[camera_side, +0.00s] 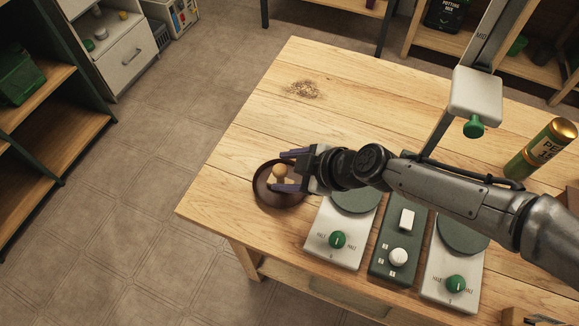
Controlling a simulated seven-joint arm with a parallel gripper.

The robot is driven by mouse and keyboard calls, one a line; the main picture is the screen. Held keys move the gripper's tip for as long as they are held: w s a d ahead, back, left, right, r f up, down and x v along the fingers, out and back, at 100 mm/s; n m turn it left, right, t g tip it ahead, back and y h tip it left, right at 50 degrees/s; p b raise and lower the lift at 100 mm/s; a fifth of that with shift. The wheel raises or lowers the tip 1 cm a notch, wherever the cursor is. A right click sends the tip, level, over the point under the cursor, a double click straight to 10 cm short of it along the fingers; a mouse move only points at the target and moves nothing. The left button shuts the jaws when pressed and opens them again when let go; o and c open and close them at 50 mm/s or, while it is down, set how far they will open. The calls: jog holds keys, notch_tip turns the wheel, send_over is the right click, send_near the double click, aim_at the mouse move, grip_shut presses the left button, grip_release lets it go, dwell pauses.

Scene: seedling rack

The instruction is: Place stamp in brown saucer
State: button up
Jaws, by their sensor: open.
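The brown saucer (259,192) is a dark round dish near the left edge of the wooden table. The stamp (279,170) shows as a small tan rounded knob over the saucer, and its lower part is hard to make out. My gripper (284,171) reaches in from the right, low over the saucer. Its two dark purple fingers are apart, one on the far side and one on the near side of the stamp. I cannot tell whether the stamp touches the saucer floor. My gripper hides the saucer's right side.
Two white units with green knobs (337,240) (455,284) flank a dark green switch box (391,269). A soil patch (303,89) lies at the back. The table's back left is otherwise clear.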

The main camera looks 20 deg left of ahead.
jog(key=shift+r, duration=0.25)
jog(key=v, duration=1.2)
jog(key=shift+f, duration=0.1)
